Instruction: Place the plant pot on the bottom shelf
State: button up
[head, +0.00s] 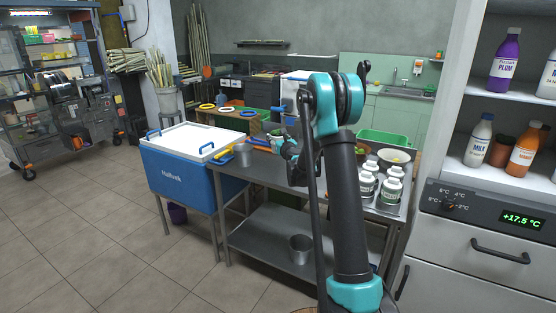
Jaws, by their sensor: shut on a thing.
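My gripper (291,150) shows only in part, dark and small, just left of my upright arm link and above the steel table (262,174). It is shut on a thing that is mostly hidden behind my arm. A dark brownish edge there looks like the plant pot, but its outline is not clear. The bottom shelf (258,232) is a grey metal sheet low under the table. A grey metal pot (300,248) stands on it, right of its middle. The left part of the shelf is bare.
A blue cooler (182,184) with a white lid stands left of the table. White bottles (390,187), a bowl (394,157) and a grey cup (243,155) are on the tabletop. A fridge with bottles (476,226) stands at right.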

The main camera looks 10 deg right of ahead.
notch_tip(320, 180, down, 10)
jog(key=shift+f, duration=0.25)
dwell(0.3)
jog(key=o, duration=1.6)
jog(key=shift+f, duration=0.1)
jog(key=shift+c, duration=0.2)
